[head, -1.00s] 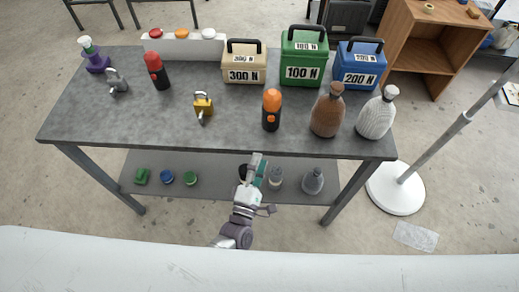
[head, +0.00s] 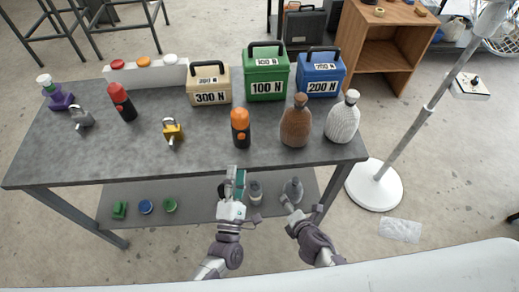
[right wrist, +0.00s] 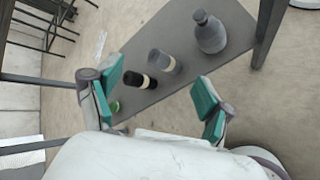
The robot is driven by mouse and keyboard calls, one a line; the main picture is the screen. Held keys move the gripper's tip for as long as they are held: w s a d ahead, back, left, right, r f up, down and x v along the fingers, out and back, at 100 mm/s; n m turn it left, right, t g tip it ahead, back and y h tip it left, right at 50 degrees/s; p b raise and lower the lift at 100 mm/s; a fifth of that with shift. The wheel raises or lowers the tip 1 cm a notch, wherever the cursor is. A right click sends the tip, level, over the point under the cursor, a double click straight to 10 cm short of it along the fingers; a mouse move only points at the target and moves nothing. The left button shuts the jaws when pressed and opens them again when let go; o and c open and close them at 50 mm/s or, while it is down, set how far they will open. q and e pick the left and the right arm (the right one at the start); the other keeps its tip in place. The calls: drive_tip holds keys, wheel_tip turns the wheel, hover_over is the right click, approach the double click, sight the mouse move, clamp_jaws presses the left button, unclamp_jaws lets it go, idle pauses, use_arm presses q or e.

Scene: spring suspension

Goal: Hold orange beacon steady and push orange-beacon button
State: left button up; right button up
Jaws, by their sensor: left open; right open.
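The orange beacon (head: 240,130) stands upright near the front edge of the grey table, in the head view. It has an orange dome, a black body and a small orange spot, apparently the button, on its front. My left gripper (head: 233,184) is open in front of the table edge, below the beacon in the picture and apart from it. My right gripper (head: 291,206) is to its right, also in front of the table and away from the beacon. In the right wrist view the right gripper (right wrist: 158,88) is open and empty, with teal finger pads. The beacon is not in that view.
Brown (head: 296,122) and white (head: 343,118) bottles stand right of the beacon. A yellow padlock (head: 172,131) and red beacon (head: 121,102) stand left. Tan (head: 209,98), green (head: 265,86) and blue (head: 320,84) weights stand behind. The lower shelf (right wrist: 195,35) holds bottles and small items.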

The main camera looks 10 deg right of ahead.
drive_tip(key=w+a+r+n+t, duration=0.1)
drive_tip(key=a+r+n, duration=0.1)
drive_tip(key=r, duration=0.2)
drive_tip(key=w+a+r+n+t+y, duration=0.1)
drive_tip(key=w+r+n, duration=0.1)
drive_tip(key=r, duration=0.3)
drive_tip(key=w+a+r+n+t, duration=0.1)
drive_tip(key=w+a+r+n, duration=0.1)
drive_tip(key=r, duration=0.3)
drive_tip(key=shift+a+r+n+t+y, duration=0.1)
drive_tip(key=shift+a+n+t+y, duration=0.3)
drive_tip(key=shift+n, duration=0.5)
drive_tip(key=n+t+y, duration=0.2)
drive_tip(key=n+t, duration=0.1)
drive_tip(key=n, duration=0.4)
approach(243, 120)
drive_tip(key=x, duration=1.2)
drive_tip(key=shift+w+r, duration=0.1)
drive_tip(key=shift+w, duration=0.1)
drive_tip(key=c, duration=1.2)
use_arm(q)
drive_tip(key=shift+c, duration=0.4)
use_arm(e)
drive_tip(key=shift+c, duration=0.9)
use_arm(q)
clamp_jaws()
